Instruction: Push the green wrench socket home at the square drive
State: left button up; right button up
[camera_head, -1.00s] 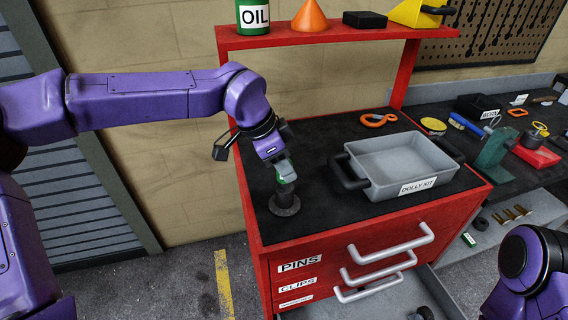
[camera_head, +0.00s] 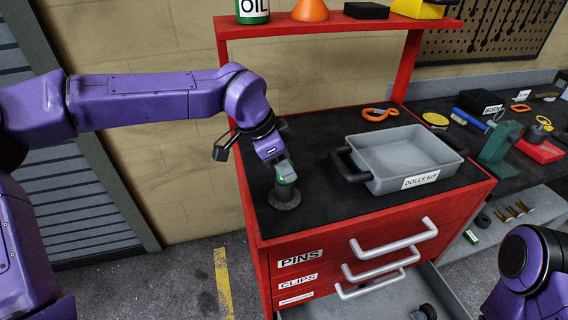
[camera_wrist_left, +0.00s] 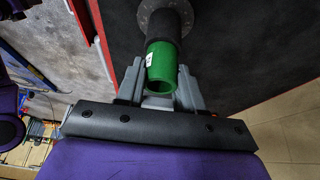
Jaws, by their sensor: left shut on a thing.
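The green wrench socket (camera_wrist_left: 161,66) is a bright green cylinder with a small white label, held between my left gripper's grey fingers in the left wrist view. My left gripper (camera_head: 285,176) is shut on it above the red trolley's black top. Directly beyond the socket is a dark upright post (camera_wrist_left: 171,24) on a round base; the base also shows in the head view (camera_head: 284,200). The socket's far end meets the post in line. The square drive itself is hidden, so I cannot tell how deep the socket sits. My right gripper is out of view.
A grey tray labelled DOLLY KIT (camera_head: 407,158) stands right of the post, with its black handle toward it. An orange-handled tool (camera_head: 380,114) lies behind. A red shelf (camera_head: 335,34) overhangs the back. The black top around the post is clear.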

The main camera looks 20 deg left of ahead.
pick_arm(q)
jog(key=o, duration=1.2)
jog(key=shift+o, duration=0.2)
jog(key=b+v, duration=0.1)
jog(key=v, duration=0.9)
jog(key=shift+r+b, duration=0.25)
jog(key=shift+b, duration=0.1)
jog(key=shift+s, duration=0.1)
